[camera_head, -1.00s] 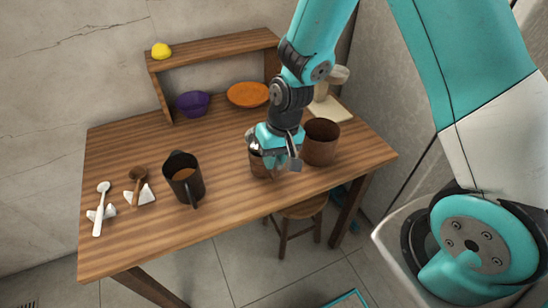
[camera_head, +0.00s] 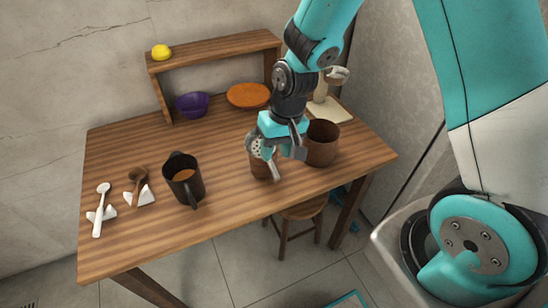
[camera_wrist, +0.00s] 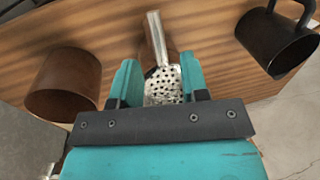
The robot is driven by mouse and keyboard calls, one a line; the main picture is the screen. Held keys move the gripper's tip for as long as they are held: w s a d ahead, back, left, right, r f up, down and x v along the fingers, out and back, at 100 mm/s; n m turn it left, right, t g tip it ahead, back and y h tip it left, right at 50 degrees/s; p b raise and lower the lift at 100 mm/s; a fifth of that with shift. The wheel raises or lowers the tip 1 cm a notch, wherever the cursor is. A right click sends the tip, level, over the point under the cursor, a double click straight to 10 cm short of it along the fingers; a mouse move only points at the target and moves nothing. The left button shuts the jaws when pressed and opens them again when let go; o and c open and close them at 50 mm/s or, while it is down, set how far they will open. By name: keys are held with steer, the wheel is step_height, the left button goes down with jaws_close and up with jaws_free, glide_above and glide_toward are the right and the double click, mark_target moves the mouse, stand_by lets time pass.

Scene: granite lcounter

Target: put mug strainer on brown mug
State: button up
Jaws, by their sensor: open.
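The metal mug strainer (camera_head: 258,148) has a perforated bowl and a straight handle. It is at the top of a small brown cup (camera_head: 261,168), its handle slanting down toward the table's front; the exact contact is hard to see. In the wrist view the strainer (camera_wrist: 163,88) lies between my fingers. My gripper (camera_head: 280,143) is open just above and beside it, one finger on each side in the wrist view.
A larger brown pot (camera_head: 322,148) stands close right of my gripper. White and brown spoons (camera_head: 138,182) on rests lie at left. A purple bowl (camera_head: 191,104), orange plate (camera_head: 248,95) and wooden shelf (camera_head: 215,46) are behind. Table between the mug and small cup is clear.

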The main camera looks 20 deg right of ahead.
step_height(320, 180, up, 8)
steer(key=d, duration=0.2)
steer(key=s+a+r+n+y, duration=0.1)
steer(key=s+a+r+n, duration=0.2)
steer(key=s+r, duration=0.3)
steer(key=s+a+r+n+y, duration=0.1)
steer(key=s+a+r+n, duration=0.3)
steer(key=s, duration=0.7)
step_height(320, 180, up, 3)
steer(key=shift+s+f, duration=0.2)
steer(key=shift+s, duration=0.15)
